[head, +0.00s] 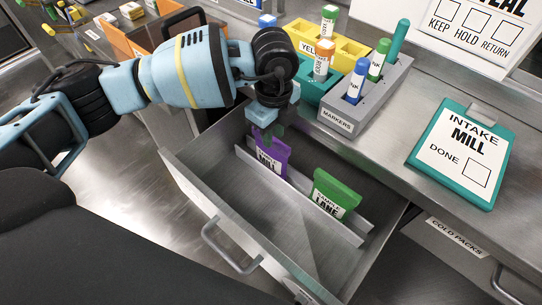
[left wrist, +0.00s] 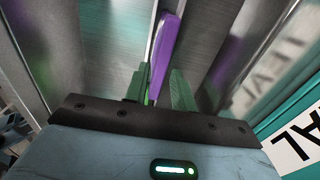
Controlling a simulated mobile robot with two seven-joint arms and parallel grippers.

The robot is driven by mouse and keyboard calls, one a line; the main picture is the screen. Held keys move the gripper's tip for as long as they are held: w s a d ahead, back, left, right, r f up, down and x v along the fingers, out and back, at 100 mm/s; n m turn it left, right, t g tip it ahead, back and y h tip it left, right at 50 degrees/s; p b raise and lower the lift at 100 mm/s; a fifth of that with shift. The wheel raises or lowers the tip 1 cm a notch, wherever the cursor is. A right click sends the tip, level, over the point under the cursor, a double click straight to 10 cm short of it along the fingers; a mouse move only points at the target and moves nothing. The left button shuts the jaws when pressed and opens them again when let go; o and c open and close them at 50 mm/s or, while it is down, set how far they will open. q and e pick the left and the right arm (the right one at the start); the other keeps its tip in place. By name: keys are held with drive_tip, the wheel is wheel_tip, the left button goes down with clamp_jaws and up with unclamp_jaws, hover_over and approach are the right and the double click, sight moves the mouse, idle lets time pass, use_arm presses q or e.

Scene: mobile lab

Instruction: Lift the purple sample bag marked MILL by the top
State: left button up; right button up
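The purple sample bag marked MILL (head: 270,155) stands upright in the open drawer, in a slot of the metal divider. My left gripper (head: 269,130) points down at the bag's top from above. In the left wrist view, the purple bag (left wrist: 164,50) lies between my left gripper's green fingers (left wrist: 161,88). One finger is on each side, with a narrow gap showing at the right finger. The left one is very close to the bag, and I cannot tell whether it touches. My right gripper is not in view.
A green bag marked LANE (head: 335,192) stands beside the purple one in the drawer (head: 235,205). On the counter behind are a grey marker rack (head: 343,124), a yellow rack (head: 350,52) and a teal INTAKE MILL clipboard (head: 463,150). The drawer's front part is empty.

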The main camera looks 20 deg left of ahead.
use_arm(q)
drive_tip(key=shift+f, duration=0.25)
idle(0.4)
drive_tip(key=shift+c, duration=0.4)
clamp_jaws()
